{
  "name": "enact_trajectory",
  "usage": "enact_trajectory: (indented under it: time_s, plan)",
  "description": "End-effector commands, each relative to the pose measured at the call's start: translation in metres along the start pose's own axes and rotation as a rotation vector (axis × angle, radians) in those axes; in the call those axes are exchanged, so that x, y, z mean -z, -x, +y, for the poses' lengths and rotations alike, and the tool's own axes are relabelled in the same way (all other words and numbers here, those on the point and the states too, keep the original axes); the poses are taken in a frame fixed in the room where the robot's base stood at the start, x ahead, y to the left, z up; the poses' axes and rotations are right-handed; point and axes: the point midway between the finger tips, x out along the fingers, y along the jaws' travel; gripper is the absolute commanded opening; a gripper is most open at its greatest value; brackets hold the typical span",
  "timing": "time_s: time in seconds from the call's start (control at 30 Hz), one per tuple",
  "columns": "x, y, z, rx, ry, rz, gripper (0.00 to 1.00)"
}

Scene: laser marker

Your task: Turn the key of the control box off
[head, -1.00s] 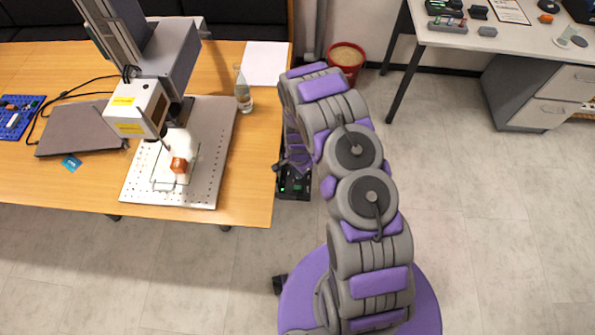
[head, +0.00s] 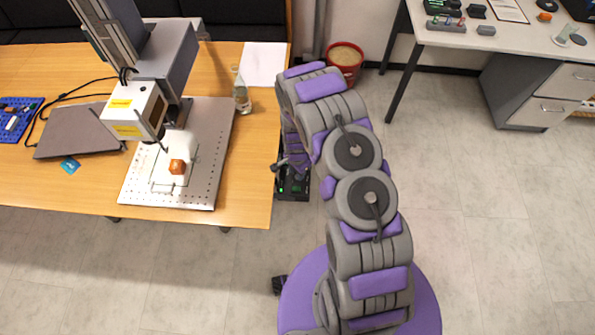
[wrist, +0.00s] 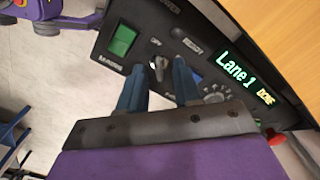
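The dark control box (wrist: 205,45) fills much of the wrist view. A small metal key (wrist: 158,68) sits in its switch, beside a green lit button (wrist: 123,40). My gripper (wrist: 159,63) is open, its two blue fingers on either side of the key with gaps showing. I cannot tell how deep the fingertips reach or whether they touch the panel. In the head view the box (head: 294,187) shows low beside the table's right end, partly hidden by my arm.
The box also has a lit display (wrist: 243,75) reading "Lane 1 DONE", a knob (wrist: 214,97) and a red button (wrist: 275,137). The wooden table (head: 250,180) edge is close by, with a glass bottle (head: 242,92) on it.

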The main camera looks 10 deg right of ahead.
Motion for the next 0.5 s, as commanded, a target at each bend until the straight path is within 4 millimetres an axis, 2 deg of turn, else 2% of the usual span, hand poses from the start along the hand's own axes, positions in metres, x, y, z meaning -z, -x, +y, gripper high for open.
enact_trajectory:
  time_s: [0.17, 0.5]
  plan:
    - [0.0, 0.025, 0.0, 0.001, 0.001, 0.001, 0.33]
    - [0.002, 0.09, -0.001, 0.004, 0.0, 0.001, 0.33]
